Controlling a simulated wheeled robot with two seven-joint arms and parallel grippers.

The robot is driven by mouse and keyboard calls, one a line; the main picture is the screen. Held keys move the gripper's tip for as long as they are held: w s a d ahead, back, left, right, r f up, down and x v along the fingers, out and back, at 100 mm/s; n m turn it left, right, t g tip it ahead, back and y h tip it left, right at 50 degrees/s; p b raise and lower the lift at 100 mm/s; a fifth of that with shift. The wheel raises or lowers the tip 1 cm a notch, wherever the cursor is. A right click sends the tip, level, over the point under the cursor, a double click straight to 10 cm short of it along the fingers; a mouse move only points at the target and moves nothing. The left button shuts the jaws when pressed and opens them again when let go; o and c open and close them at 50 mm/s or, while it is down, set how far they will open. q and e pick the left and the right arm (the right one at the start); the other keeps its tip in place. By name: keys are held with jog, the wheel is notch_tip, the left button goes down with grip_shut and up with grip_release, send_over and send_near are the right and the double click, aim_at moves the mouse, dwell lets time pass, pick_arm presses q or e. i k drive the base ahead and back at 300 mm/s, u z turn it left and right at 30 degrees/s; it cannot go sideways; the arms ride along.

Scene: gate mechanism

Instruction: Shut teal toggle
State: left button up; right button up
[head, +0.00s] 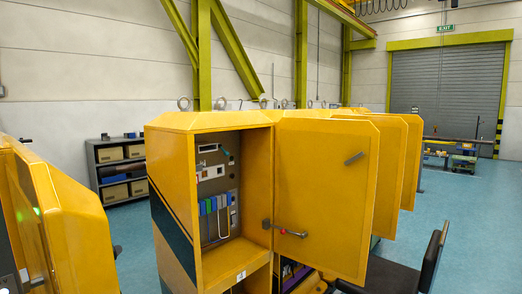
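An open yellow cabinet (190,132) stands in the middle of the head view. A small teal piece, which may be the teal toggle (225,151), shows near the top of the panel. It is too small to tell its position. The cabinet door (325,180) is swung open to the right, with a handle that has a red part (284,232). Neither of my grippers is in view.
More yellow cabinets stand behind the open door (411,165) and at the left edge (65,220). A dark chair-like object (432,262) is at lower right. A shelf with bins (118,168) stands behind. Blue floor (470,230) is clear at right.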

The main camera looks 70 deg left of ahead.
aim_at(226, 152)
jog(key=i, duration=1.8)
jog(key=u, duration=3.2)
jog(key=i, duration=1.55)
